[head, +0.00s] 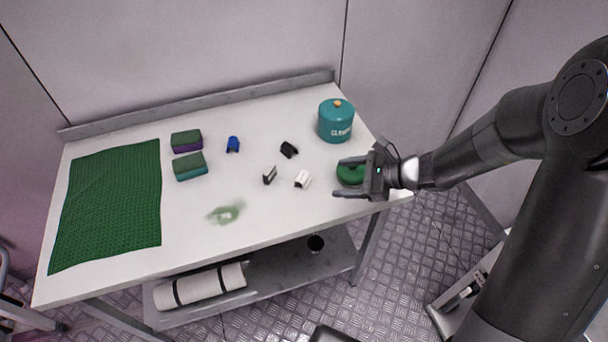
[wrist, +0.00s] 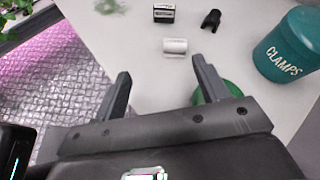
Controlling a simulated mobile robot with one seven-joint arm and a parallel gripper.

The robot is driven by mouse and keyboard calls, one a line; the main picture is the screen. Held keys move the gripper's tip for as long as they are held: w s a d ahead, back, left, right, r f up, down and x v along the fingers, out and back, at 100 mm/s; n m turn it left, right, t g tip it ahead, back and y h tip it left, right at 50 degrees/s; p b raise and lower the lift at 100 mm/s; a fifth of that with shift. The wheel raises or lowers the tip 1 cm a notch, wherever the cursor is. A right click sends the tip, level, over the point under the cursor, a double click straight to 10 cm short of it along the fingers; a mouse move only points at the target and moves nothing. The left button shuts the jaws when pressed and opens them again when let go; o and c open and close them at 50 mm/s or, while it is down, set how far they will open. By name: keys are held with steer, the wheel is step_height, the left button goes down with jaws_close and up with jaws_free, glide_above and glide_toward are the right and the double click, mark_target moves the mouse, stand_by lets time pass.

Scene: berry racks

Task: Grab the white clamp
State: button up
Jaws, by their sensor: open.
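The white clamp (head: 303,179) lies on the white table, right of the middle in the head view. In the wrist view the white clamp (wrist: 175,46) lies ahead of the fingertips, between their lines and nearer the right finger. My gripper (head: 338,178) is open and empty, at the right end of the table, to the right of the white clamp and apart from it. In the wrist view both fingers of my gripper (wrist: 160,75) are spread with bare table between them.
A grey-black clamp (head: 270,175) and a black clamp (head: 289,149) lie near the white one. A round green thing (head: 350,174) is partly hidden by my gripper. A teal canister (head: 336,122), a blue clamp (head: 233,145), sponges (head: 190,167) and a green mat (head: 110,205) are on the table (head: 200,250).

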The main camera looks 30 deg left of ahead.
mark_target(304, 176)
steer(key=a+f+m, duration=0.1)
steer(key=w+a+f+m, duration=0.1)
steer(key=f, duration=0.1)
steer(key=w+a+f+m+y, duration=0.1)
steer(key=shift+f+m+t, duration=0.3)
steer(key=shift+m+t, duration=0.1)
steer(key=x, duration=1)
steer(key=shift+a, duration=0.45)
steer(key=c, duration=1)
steer(key=shift+c, duration=0.2)
